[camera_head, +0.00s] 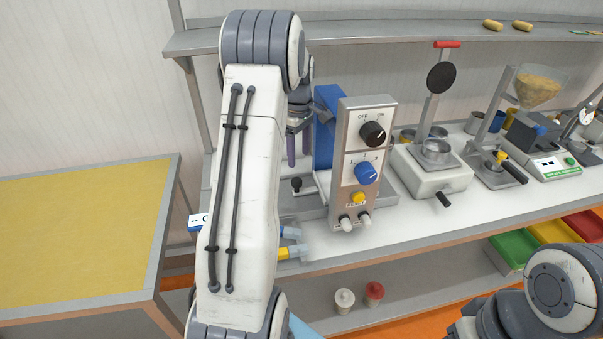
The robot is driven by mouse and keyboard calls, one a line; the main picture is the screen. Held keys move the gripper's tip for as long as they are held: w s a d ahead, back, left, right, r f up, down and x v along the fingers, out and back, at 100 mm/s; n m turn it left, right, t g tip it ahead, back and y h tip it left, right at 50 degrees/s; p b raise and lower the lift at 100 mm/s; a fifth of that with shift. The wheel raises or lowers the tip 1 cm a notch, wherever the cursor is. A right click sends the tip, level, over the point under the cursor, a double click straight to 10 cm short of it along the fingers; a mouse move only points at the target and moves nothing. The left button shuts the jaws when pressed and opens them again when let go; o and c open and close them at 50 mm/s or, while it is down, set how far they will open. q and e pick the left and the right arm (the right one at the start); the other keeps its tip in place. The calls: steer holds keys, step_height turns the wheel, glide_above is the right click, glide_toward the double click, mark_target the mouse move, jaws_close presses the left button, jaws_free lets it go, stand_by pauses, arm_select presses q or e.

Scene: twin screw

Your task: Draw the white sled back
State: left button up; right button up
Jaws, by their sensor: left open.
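I cannot make out the white sled; my left arm covers much of the bench where it may stand. My left gripper (298,145) shows in part behind that arm, its two dark purplish fingers pointing down and apart with nothing seen between them. It is left of a blue upright block (326,128) and above a grey base with a black knob (297,184). A control panel (361,160) with a black knob, a blue knob and a yellow button stands to its right. My right arm shows at the lower right; its gripper is out of view.
A press with a red handle (447,45) and a hopper (540,85) stand farther right. The yellow-topped table (80,240) at left is bare.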

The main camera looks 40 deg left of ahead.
mark_target(297, 180)
arm_select(q)
steer(key=f, duration=0.3)
steer(key=f+p, duration=0.1)
steer(key=f, duration=0.2)
steer(key=f+p, duration=0.1)
steer(key=f, duration=0.2)
steer(key=shift+s+a+f, duration=0.15)
steer(key=shift+s+a, duration=0.05)
steer(key=shift+a, duration=0.1)
steer(key=shift+c, duration=0.4)
jaws_close()
stand_by(0.6)
